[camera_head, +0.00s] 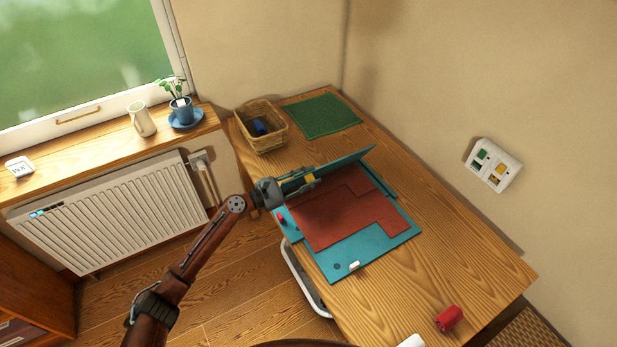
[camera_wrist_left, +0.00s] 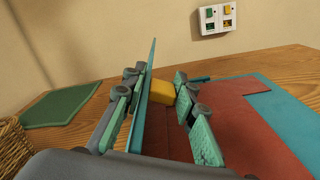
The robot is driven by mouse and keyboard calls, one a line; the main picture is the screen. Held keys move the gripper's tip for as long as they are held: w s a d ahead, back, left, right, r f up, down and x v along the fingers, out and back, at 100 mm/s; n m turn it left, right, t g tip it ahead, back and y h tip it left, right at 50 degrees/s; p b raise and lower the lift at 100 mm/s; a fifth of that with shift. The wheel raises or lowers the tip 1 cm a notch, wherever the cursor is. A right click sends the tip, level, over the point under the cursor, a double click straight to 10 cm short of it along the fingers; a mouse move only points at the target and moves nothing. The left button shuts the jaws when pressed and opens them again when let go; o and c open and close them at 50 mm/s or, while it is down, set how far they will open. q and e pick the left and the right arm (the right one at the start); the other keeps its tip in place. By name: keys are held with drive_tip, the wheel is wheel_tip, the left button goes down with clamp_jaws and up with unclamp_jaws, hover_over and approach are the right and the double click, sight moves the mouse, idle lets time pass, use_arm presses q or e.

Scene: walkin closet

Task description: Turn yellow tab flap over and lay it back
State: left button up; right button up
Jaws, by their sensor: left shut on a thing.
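The teal board (camera_head: 372,252) lies on the wooden table with a red-brown shaped panel (camera_head: 333,220) on it. The teal flap with the yellow tab (camera_head: 350,160) stands raised and tilted along the board's far side. Its yellow tab (camera_wrist_left: 161,92) shows between the fingers in the left wrist view. The fingers hide part of the flap. My right gripper is not in view.
A wicker basket (camera_head: 262,143) with a blue thing inside and a green mat (camera_head: 322,115) are at the back of the table. A red object (camera_head: 449,319) lies near the front. A small white piece (camera_head: 354,265) lies on the board. The table to the right is clear.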

use_arm(q)
clamp_jaws()
drive_tip(key=shift+a, duration=0.15)
drive_tip(key=shift+r, duration=0.1)
idle(0.3)
drive_tip(key=shift+w, duration=0.1)
